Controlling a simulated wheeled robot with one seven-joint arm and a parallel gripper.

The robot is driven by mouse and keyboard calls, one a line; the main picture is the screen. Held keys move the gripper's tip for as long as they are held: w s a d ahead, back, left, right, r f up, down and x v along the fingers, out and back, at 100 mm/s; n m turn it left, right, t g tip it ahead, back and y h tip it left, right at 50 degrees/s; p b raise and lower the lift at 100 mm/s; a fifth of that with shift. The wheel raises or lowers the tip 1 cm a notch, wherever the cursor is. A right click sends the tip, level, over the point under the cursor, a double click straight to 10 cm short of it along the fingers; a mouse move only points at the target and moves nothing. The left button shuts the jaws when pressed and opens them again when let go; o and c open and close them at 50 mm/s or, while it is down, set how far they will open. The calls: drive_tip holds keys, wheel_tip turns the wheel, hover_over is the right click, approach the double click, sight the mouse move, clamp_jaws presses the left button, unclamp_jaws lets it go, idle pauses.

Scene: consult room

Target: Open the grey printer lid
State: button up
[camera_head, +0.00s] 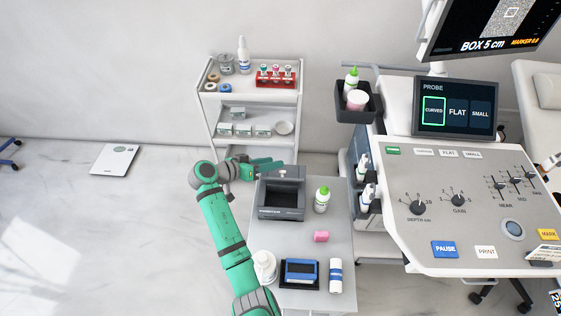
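The grey printer (281,213) stands at the back of the small side table, right of my arm. A dark recess shows in its top, and a lighter grey panel (290,172) rises along its back edge. This looks like the lid standing raised, but its exact angle is unclear. My gripper (274,165) is at the back left of the printer, its green fingers reaching right beside the panel's upper edge. I cannot tell whether they touch it or how far apart they are.
A white shelf cart (207,108) stands behind. The ultrasound console (470,215) is close on the right. Floor at left is mostly clear.

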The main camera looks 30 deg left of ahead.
drive_tip(key=shift+v, duration=2.35)
drive_tip(key=shift+d, duration=0.1)
